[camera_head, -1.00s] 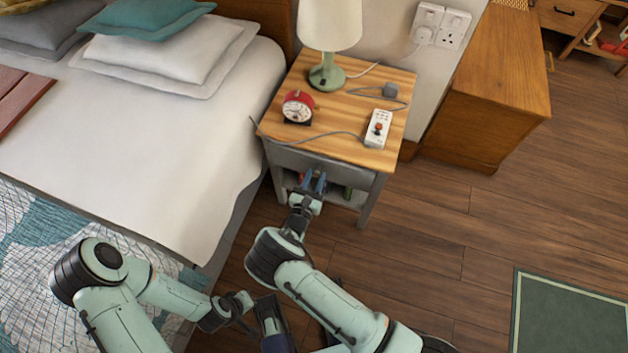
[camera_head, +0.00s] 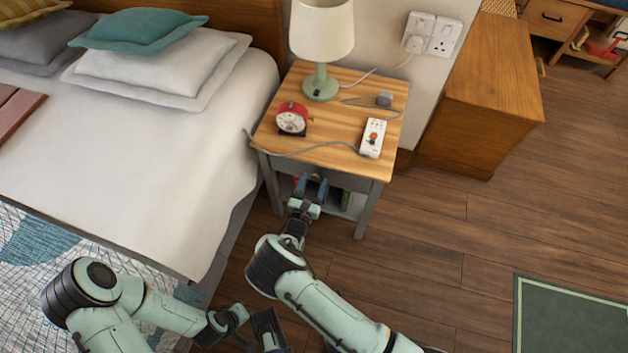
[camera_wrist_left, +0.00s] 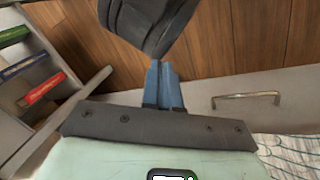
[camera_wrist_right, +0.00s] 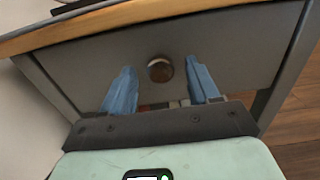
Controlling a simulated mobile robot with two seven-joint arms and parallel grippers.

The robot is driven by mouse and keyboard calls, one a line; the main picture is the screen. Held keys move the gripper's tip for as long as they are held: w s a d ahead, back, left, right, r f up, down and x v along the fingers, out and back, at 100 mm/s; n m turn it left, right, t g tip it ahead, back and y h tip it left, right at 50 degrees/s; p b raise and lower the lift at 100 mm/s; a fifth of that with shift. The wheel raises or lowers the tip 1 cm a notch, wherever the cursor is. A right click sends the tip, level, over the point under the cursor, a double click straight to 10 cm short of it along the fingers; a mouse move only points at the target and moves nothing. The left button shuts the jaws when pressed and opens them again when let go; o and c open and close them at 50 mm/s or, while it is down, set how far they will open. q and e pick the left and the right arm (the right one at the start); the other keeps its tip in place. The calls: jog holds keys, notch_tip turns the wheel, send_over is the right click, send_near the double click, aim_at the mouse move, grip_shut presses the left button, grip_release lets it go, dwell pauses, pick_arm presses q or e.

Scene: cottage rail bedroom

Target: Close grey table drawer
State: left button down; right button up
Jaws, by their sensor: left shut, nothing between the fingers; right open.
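The grey bedside table with a wooden top (camera_head: 335,112) stands beside the bed. Its grey drawer front (camera_head: 352,181) looks flush, or nearly flush, under the top in the head view. In the right wrist view the grey drawer front (camera_wrist_right: 225,45) fills the middle, with a round dark knob (camera_wrist_right: 160,68). My right gripper (camera_head: 312,186) is open at the drawer; its blue fingers (camera_wrist_right: 158,85) stand either side of and below the knob, not gripping it. Whether they touch the front, I cannot tell. My left gripper (camera_wrist_left: 165,82) is shut and empty, low near the bed.
A lamp (camera_head: 321,45), red alarm clock (camera_head: 292,118) and white power strip (camera_head: 373,138) with a cable stand on the tabletop. Books (camera_wrist_left: 38,90) lie in the lower shelf.

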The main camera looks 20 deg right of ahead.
pick_arm(q)
jog(key=shift+g, duration=0.5)
jog(key=s, duration=0.1)
jog(key=s+d+r+p, duration=0.1)
jog(key=s+r, duration=0.1)
jog(key=shift+s+d+r+p, duration=0.1)
jog(key=shift+d+r+p, duration=0.15)
jog(key=shift+p, duration=0.15)
pick_arm(e)
jog(key=v, duration=1.2)
jog(key=shift+s+a, duration=0.1)
